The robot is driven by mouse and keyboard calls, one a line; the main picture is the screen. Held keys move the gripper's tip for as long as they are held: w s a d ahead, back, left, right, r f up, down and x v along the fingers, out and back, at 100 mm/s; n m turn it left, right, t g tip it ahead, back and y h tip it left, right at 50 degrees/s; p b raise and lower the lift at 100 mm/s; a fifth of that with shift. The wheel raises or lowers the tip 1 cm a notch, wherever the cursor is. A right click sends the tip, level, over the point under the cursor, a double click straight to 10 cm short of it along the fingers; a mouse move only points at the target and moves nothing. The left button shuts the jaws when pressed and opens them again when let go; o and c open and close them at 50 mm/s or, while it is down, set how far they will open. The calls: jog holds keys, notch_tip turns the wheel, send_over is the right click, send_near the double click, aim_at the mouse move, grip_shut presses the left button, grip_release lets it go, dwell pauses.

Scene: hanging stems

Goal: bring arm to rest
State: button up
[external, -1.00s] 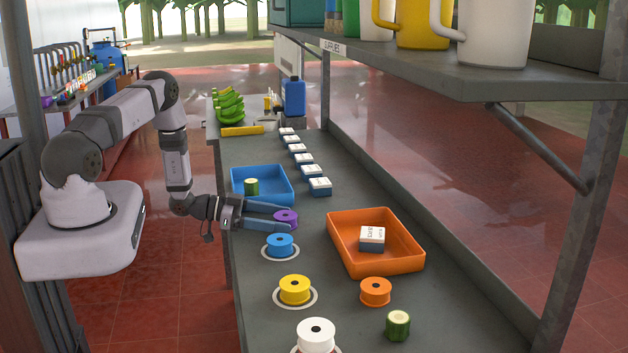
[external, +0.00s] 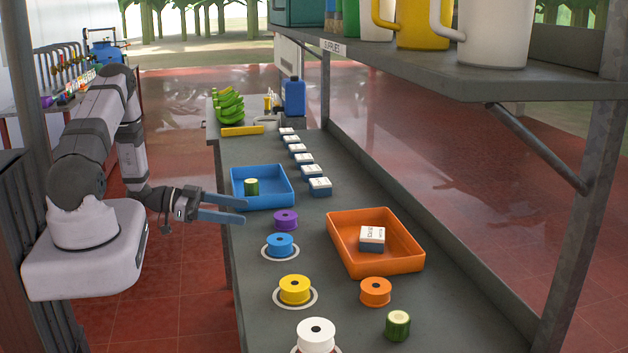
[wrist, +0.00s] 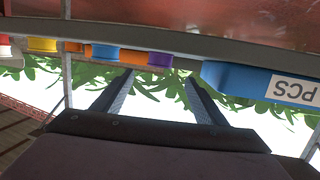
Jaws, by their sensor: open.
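My gripper (external: 243,209) is open and empty, at the left edge of the grey table in the external view. It points right, short of the purple spool (external: 286,221) and just in front of the blue tray (external: 268,203). In the wrist view its two fingers (wrist: 157,85) stand apart with nothing between them. The purple spool (wrist: 160,60) and the blue tray (wrist: 240,82) show beyond the fingers, with the picture upside down. My arm is folded back over its base at the left.
A blue spool (external: 280,246), a yellow spool (external: 295,290) and a white spool (external: 316,335) stand along the near table edge. An orange spool (external: 375,292), a green stem piece (external: 397,326) and an orange tray (external: 340,255) holding a box are further right. A shelf (external: 560,85) overhangs the table's right side.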

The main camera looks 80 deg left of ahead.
jog(key=shift+s, duration=0.3)
jog(key=shift+r, duration=0.1)
